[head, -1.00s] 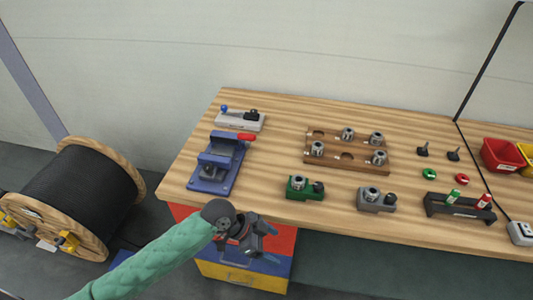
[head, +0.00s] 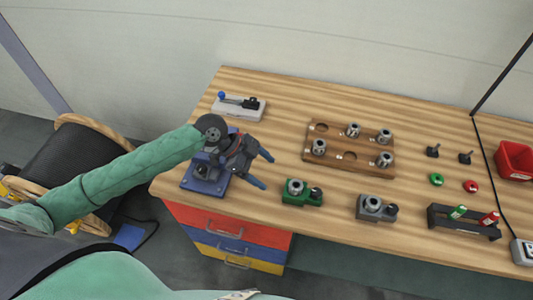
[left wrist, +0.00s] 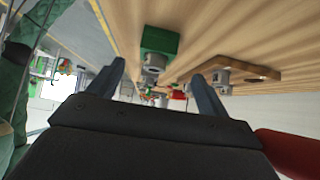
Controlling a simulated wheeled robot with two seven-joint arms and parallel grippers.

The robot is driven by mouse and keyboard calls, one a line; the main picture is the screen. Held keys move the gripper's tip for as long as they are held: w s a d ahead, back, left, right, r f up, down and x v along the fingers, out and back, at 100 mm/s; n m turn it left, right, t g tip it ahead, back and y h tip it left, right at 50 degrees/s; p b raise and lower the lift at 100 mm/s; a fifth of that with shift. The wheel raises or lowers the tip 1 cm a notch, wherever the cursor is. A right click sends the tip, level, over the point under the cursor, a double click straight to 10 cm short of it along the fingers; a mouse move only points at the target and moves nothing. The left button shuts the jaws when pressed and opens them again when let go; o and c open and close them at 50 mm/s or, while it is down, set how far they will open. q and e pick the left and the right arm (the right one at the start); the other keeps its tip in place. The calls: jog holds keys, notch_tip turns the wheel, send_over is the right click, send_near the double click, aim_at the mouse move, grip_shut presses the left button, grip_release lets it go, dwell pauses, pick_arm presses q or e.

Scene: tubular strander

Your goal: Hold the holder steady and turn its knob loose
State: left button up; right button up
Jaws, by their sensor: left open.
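A green holder (head: 301,198) with a steel collar and a black knob (head: 316,193) stands near the bench's front edge. A similar grey holder (head: 371,212) with a dark knob (head: 391,209) stands to its right. My left gripper (head: 267,171) is open and empty, above the bench to the upper left of the green holder. Its fingers point right and a little down, apart from the holder. In the left wrist view, the green holder (left wrist: 160,40) shows beyond and between the open fingers (left wrist: 158,72). My right gripper is not in view.
A blue vise (head: 205,180) is partly hidden under my left arm. A wooden board (head: 340,165) with several steel collars lies behind the holders. A rack (head: 462,226) stands at the right, near small green and red rings. Bare bench lies between the holders.

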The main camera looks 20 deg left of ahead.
aim_at(287, 187)
pick_arm(q)
jog(key=b+x, duration=0.3)
jog(key=x, duration=0.6)
jog(key=shift+d+f, duration=0.1)
jog(key=shift+d, duration=0.1)
jog(key=shift+d+f, duration=0.4)
jog(key=shift+d, duration=0.05)
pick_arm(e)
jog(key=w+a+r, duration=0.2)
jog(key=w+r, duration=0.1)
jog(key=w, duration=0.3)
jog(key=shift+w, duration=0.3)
pick_arm(q)
jog(key=shift+s, duration=0.1)
jog(key=c, duration=1.4)
jog(key=shift+c, duration=0.2)
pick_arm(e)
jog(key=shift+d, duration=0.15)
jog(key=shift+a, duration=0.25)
